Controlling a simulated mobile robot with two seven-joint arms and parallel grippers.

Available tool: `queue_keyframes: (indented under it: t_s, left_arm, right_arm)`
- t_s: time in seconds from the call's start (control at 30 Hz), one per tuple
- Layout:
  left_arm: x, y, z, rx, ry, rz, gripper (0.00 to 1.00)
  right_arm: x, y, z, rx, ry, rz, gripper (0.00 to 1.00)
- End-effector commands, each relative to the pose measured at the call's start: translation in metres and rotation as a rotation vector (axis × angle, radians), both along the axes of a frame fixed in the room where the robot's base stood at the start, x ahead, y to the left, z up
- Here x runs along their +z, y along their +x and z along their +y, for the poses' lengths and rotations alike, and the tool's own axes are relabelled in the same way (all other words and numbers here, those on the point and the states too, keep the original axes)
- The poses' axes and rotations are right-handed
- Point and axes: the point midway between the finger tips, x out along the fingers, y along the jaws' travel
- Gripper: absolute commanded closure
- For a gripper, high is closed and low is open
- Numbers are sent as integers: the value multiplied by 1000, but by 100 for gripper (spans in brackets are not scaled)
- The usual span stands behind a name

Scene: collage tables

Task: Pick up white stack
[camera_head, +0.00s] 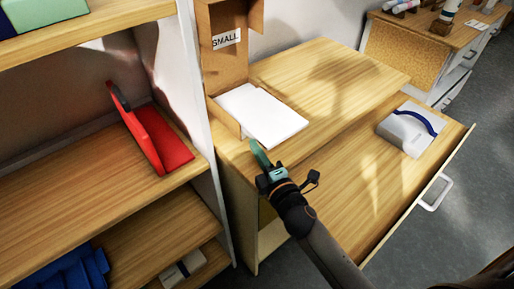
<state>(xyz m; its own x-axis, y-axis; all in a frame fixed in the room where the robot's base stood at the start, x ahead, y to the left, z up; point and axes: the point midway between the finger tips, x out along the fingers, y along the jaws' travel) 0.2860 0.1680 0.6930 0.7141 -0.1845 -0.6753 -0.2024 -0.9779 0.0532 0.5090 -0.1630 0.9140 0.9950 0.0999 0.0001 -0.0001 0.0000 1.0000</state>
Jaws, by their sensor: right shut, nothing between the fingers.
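The white stack (265,115) lies flat on the wooden cabinet top, at the foot of an upright cardboard box marked SMALL. My right gripper (260,157) is shut and empty. It comes in from the lower right and shows just below the near edge of the stack in the picture. Whether its fingertips touch the stack or the wood cannot be told. My left gripper is not in view.
The cardboard box (222,50) stands behind the stack. A white item with a blue band (408,130) rests on the right. A shelf at left holds a red bookend (157,140). A drawer handle (436,192) juts out at right.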

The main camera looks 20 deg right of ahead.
Motion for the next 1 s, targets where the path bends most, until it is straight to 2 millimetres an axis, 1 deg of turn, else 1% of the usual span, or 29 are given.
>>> queue_keyframes:
  t_s: [0.37,0.47,0.6,0.7,0.8,1.0]
  left_arm:
    - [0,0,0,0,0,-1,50]
    - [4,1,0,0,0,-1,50]
    - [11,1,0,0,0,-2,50]
    - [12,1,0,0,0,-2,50]
    - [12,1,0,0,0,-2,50]
    - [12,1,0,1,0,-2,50]
  right_arm:
    - [0,0,0,0,0,1,100]
    - [1,4,-11,-2,-3,2,100]
    - [1,13,-37,-4,-5,1,100]
    - [1,17,-49,-3,-3,1,100]
    - [0,19,-53,-3,1,1,100]
    - [0,19,-52,-4,1,1,100]
